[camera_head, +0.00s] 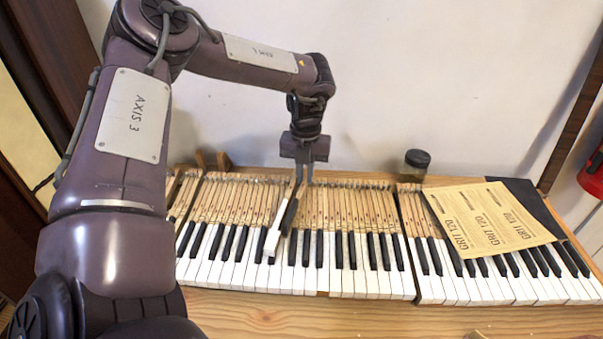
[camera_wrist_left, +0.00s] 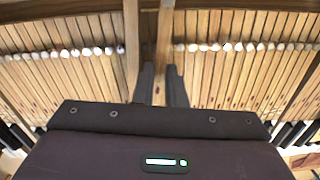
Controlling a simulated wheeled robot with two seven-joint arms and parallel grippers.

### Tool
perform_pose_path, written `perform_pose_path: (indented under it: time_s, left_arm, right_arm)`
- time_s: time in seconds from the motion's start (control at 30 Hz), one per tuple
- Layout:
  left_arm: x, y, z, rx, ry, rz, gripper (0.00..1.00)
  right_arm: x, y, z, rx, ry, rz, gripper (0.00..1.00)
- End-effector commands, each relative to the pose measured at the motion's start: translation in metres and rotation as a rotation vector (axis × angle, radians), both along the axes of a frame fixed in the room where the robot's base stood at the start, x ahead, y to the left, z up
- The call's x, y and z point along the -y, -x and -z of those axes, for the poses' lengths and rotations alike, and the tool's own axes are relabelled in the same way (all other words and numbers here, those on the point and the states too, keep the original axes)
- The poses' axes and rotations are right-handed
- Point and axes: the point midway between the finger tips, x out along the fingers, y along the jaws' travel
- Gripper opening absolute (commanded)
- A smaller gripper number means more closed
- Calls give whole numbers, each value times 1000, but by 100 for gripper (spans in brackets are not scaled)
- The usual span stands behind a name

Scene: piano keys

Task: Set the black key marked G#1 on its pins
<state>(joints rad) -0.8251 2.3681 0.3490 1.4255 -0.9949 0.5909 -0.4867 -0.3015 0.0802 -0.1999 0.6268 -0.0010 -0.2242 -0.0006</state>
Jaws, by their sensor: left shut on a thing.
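A black key (camera_head: 289,217) stands higher than its neighbours, its wooden stick running back to my left gripper (camera_head: 304,182). The marking on it is too small to read. My left gripper is shut on the key's wooden stick, which shows between the fingertips in the left wrist view (camera_wrist_left: 162,88). A white key (camera_head: 272,241) just left of the black one also sits raised and out of line. Another raised wooden stick (camera_wrist_left: 132,50) lies just left of the fingers in the wrist view. The pins under the held key are hidden. My right gripper is not in view.
Rows of white and black keys with bare wooden sticks (camera_head: 345,208) fill the bench on both sides. A small dark-lidded jar (camera_head: 416,165) stands behind them. Sandpaper sheets (camera_head: 490,218) cover keys at the right. The wooden front ledge (camera_head: 400,318) is mostly clear.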

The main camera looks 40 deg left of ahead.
Motion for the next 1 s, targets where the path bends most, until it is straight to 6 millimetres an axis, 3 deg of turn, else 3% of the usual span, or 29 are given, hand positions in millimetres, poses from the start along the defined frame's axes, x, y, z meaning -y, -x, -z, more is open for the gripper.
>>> perform_pose_path:
  time_s: [0.07,1.0]
  left_arm:
    - [0,0,2,1,0,1,0]
    - [0,0,-50,2,0,1,0]
  right_arm:
    - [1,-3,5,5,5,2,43]
    - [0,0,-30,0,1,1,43]
